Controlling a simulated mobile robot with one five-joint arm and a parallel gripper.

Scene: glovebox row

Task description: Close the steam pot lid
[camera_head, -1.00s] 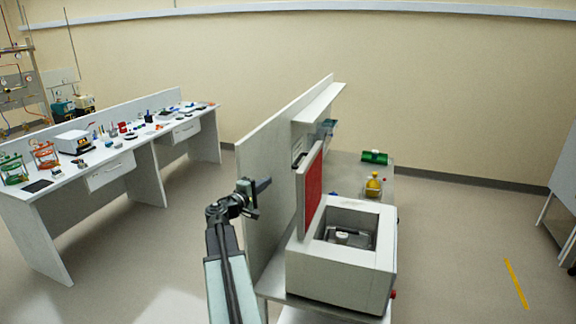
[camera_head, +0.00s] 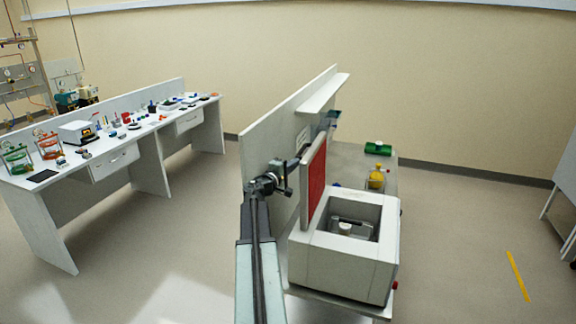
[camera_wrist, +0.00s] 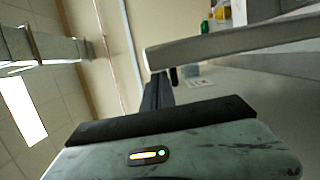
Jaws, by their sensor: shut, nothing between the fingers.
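The steam pot (camera_head: 340,262) is a white box with a square opening on the metal bench. Its lid (camera_head: 312,183) stands upright and open on the left rim, its red inner face toward the opening. My gripper (camera_head: 296,160) is behind the lid's outer left side, between it and the upright panel. The fingertips are partly hidden by the lid, so contact cannot be told. In the wrist view, the dark fingers (camera_wrist: 158,94) are together and empty, just below a pale slab that looks like the lid's edge (camera_wrist: 225,38).
A yellow flask (camera_head: 376,178) and a green object (camera_head: 377,148) are behind the pot. A cluttered white bench (camera_head: 75,175) stands far left. Floor is open on the right.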

